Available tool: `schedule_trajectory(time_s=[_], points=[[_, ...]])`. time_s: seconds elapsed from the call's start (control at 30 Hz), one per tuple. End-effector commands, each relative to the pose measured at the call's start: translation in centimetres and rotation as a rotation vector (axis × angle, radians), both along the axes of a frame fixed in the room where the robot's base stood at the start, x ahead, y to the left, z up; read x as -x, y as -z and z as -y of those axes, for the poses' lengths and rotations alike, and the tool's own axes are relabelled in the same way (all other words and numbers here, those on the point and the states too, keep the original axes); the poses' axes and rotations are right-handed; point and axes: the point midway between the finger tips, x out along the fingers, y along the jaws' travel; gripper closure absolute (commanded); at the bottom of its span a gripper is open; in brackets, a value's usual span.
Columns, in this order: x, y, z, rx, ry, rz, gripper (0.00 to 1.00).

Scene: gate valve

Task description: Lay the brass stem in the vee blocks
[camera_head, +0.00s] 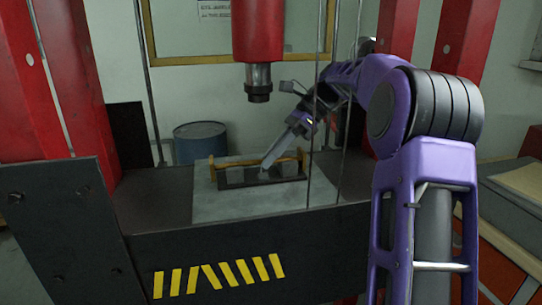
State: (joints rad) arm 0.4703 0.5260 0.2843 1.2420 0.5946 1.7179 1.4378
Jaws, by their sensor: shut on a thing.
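The brass stem (291,157) is a thin golden rod lying roughly left to right over the press bed. Two grey vee blocks (235,175) stand under it on a dark base, the other one (288,167) to the right. The stem is at the tops of the blocks; I cannot tell whether it touches them. My gripper (265,171) reaches down from the upper right and is shut on the stem between the blocks. Its fingers hide part of the stem's middle.
A light grey plate (240,206) lies under the blocks on the dark press bed. The red press ram (258,35) with its dark tip hangs above. Thin vertical rods (312,170) stand in front, near my arm. A blue drum (199,140) is behind.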

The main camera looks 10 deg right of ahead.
Motion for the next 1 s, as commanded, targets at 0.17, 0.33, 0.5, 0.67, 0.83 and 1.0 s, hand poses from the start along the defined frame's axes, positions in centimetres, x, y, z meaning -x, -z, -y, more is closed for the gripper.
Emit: schedule_trajectory(time_s=[0.17, 0.33, 0.5, 0.67, 0.83, 1.0], points=[[0.1, 0.2, 0.0, 0.002, -0.001, -0.005, 0.61], [0.0, 0.2, 0.0, 0.002, -0.001, -0.004, 0.48], [0.0, 0.2, 0.1, 0.003, 0.000, -0.005, 0.48], [-0.2, -0.4, 0.7, 0.002, 0.000, -0.004, 0.48], [-0.6, -2.2, 2.6, 0.002, 0.002, -0.002, 0.48], [-0.9, -3.8, 4.1, 0.001, 0.001, -0.002, 0.48]])
